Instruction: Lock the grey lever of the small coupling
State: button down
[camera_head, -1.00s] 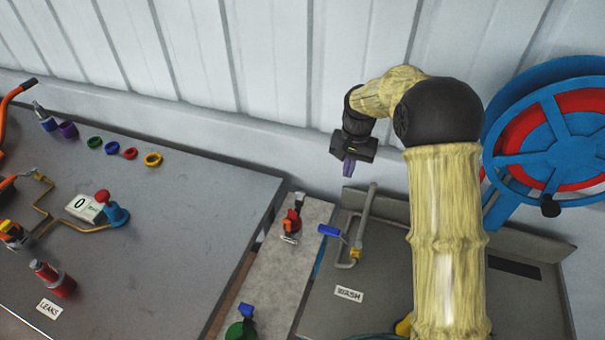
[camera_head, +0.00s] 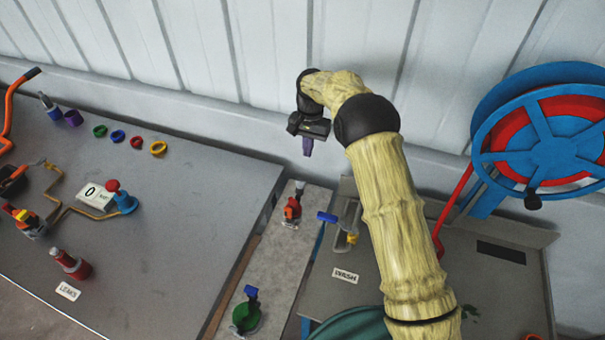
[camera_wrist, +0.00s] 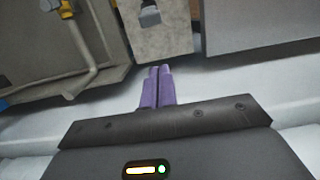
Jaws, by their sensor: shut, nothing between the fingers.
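A small red-orange coupling (camera_head: 292,210) stands on the far part of the narrow grey plank. A short grey lever (camera_head: 299,187) rises from its top, looking upright; its exact angle is too small to tell. In the wrist view the coupling (camera_wrist: 149,14) shows at the top edge, partly cut off. My gripper (camera_head: 308,152) is above and beyond the coupling, near the white wall, apart from it. Its purple fingers (camera_wrist: 160,70) are together and empty, pointing toward the plank's end in the wrist view.
A green coupling with a blue lever (camera_head: 246,315) stands at the plank's near end. The wash basin (camera_head: 320,290) with its blue-handled tap (camera_head: 328,217) is right of the plank. A grey table (camera_head: 150,230) is at left, a blue-red hose reel (camera_head: 545,140) at right.

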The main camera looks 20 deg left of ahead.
aim_at(299, 190)
jog(key=s+f+p, duration=0.4)
jog(key=f+p, duration=0.1)
jog(key=f, duration=0.2)
jog(key=shift+s+a+p, duration=0.15)
jog(key=shift+s+p, duration=0.15)
jog(key=shift+s, duration=0.05)
